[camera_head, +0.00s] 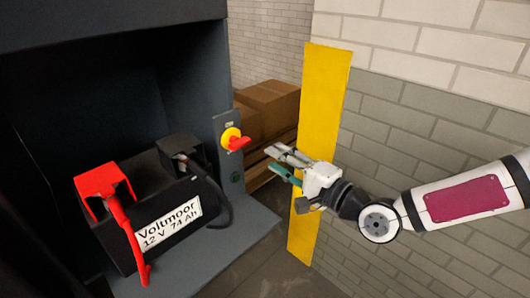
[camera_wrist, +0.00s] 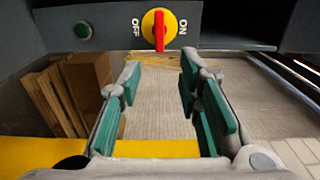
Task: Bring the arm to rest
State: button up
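My gripper (camera_head: 283,165) is in the middle of the head view, at the end of my white arm coming from the right. Its fingers are spread with nothing between them, and it points left toward the red and yellow switch (camera_head: 235,139) with a visible gap. In the wrist view the gripper (camera_wrist: 160,85) shows two green-padded fingers wide apart. The switch also shows in the wrist view (camera_wrist: 158,30), above and beyond the fingertips, its red handle upright between the OFF and ON marks.
A black battery (camera_head: 150,215) with a red terminal cover (camera_head: 104,182) sits in the dark chassis at left. A yellow post (camera_head: 322,130) stands close behind my gripper. Cardboard boxes (camera_head: 268,105) are stacked at the back. A brick wall (camera_head: 420,110) is at right.

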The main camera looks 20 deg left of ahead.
jog(key=shift+v, duration=0.75)
jog(key=shift+f, duration=0.1)
jog(key=s+d+f+n+g+h+p, duration=0.1)
jog(key=d+f+n+g+h, duration=0.1)
jog(key=d+f+n+h, duration=0.35)
jog(key=s+d+h+p, duration=0.1)
jog(key=s+d+h, duration=0.1)
jog(key=d+h, duration=1.05)
jog(key=s+d+r+p, duration=0.1)
jog(key=s+d+r, duration=0.3)
jog(key=d+r, duration=0.25)
jog(key=s+d+r+p, duration=0.1)
jog(key=s+d+r, duration=0.4)
jog(key=d, duration=0.3)
jog(key=s+d+r+y, duration=0.1)
jog(key=s+r, duration=0.5)
jog(key=s, duration=0.7)
jog(key=shift+d+r+m+g, duration=0.15)
jog(key=shift+d+m+g, duration=0.2)
jog(key=shift+g, duration=0.05)
